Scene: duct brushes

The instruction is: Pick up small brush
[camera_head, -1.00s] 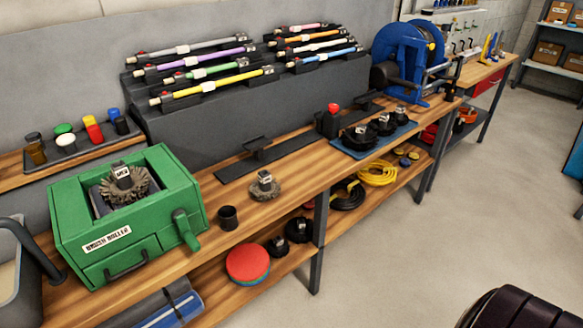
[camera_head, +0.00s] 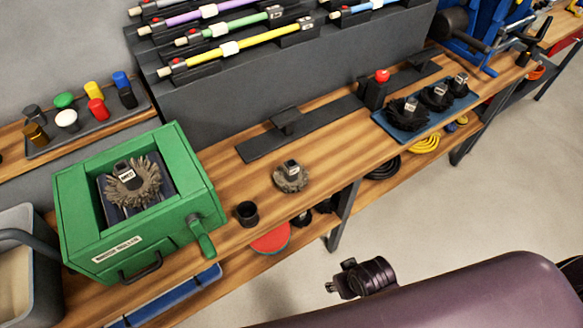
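A small round brush (camera_head: 291,178) with grey-brown bristles and a labelled dark hub sits alone on the wooden bench, right of the green box. A similar, larger-looking brush (camera_head: 132,184) sits in the opening of the green brush roller box (camera_head: 84,205). Several black brushes (camera_head: 405,113) stand on a blue mat (camera_head: 398,134) further right. A black jointed part of mine (camera_head: 365,278), perhaps my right gripper, shows over the floor, well apart from the bench; its fingers cannot be made out. My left gripper is not in view.
A black cup (camera_head: 247,213) stands just left of the lone brush. A flat dark rail (camera_head: 284,125) with a raised block lies behind it. Coloured rods rest on a rack (camera_head: 230,85) at the back. The bench right of the brush is clear.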

